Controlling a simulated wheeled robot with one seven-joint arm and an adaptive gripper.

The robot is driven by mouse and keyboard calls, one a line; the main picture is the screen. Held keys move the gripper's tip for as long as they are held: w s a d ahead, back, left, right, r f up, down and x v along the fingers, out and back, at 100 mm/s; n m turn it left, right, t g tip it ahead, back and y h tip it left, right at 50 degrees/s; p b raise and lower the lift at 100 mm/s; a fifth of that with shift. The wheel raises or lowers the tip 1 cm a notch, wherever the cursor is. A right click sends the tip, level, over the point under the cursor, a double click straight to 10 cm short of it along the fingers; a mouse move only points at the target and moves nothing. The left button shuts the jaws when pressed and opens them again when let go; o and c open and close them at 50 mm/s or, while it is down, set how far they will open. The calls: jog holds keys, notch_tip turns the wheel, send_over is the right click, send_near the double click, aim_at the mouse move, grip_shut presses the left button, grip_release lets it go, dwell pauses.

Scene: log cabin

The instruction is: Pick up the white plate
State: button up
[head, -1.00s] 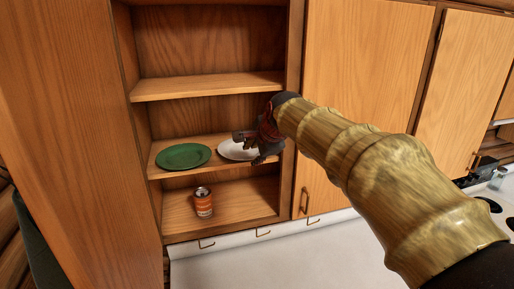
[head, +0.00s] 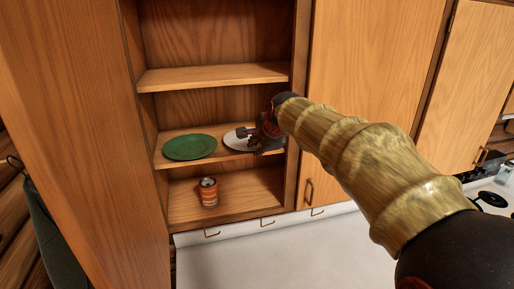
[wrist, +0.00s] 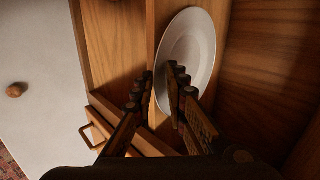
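The white plate (head: 235,142) lies on the middle shelf of the open cabinet, at its right side. My gripper (head: 246,133) is at the plate and hides its right part in the head view. In the wrist view the plate (wrist: 200,38) shows almost whole. My gripper (wrist: 161,72) is open there, with one finger in front of the plate's face and the other just outside its front rim, over the shelf edge. A gap shows between the fingertips. I cannot tell whether either finger touches the plate.
A green plate (head: 189,147) lies left on the same shelf. An orange can (head: 208,192) stands on the shelf below. The upper shelf (head: 215,76) is empty, close above. The right cabinet wall (head: 298,110) is beside my arm. A brown round object (wrist: 15,90) sits on the counter.

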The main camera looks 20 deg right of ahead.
grip_shut()
jog(key=shift+s+f, duration=0.1)
jog(key=shift+f, duration=0.05)
